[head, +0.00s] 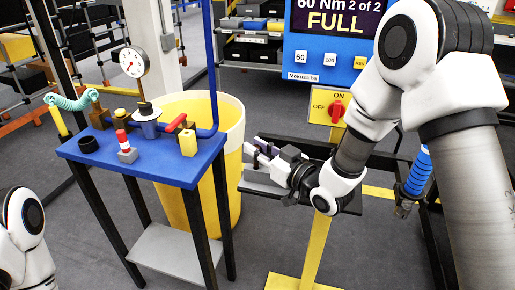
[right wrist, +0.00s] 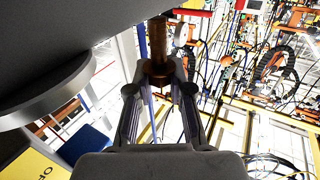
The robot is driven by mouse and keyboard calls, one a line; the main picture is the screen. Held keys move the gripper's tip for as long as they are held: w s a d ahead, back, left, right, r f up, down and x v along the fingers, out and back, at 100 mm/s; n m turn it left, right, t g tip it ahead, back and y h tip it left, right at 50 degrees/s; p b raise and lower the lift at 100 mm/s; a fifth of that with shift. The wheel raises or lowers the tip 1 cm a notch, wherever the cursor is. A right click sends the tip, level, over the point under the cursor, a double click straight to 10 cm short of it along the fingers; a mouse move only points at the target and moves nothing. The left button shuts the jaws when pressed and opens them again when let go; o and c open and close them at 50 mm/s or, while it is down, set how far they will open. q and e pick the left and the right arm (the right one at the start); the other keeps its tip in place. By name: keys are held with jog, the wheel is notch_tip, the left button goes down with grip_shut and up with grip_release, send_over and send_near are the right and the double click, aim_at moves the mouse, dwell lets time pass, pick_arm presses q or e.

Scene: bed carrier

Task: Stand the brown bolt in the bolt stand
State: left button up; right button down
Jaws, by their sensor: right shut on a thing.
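The brown bolt (right wrist: 157,52) shows in the right wrist view, with its wider head between my fingertips and its shank running away from them. My right gripper (right wrist: 159,82) is shut on it. In the head view my right gripper (head: 262,152) is above the small grey shelf, pointing left toward the blue table; the bolt is not clear there. I cannot make out the bolt stand for certain in either view. My left gripper is out of view; only part of my left arm shows at the lower left.
The blue table (head: 150,165) carries a gauge (head: 133,62), a red-and-white piece (head: 125,145) and other small parts. A yellow bin (head: 232,190) stands behind it. The grey shelf (head: 345,203) is below my right gripper. A large grey surface (right wrist: 70,40) is close in the right wrist view.

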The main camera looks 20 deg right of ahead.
aim_at(258, 166)
jog(key=shift+f+b, duration=1.4)
jog(key=shift+f, duration=0.2)
jog(key=c, duration=1)
grip_release()
jog(key=shift+r, duration=0.1)
jog(key=shift+s, duration=0.1)
jog(key=v, duration=0.7)
jog(key=shift+s+d, duration=0.1)
jog(key=shift+s, duration=0.05)
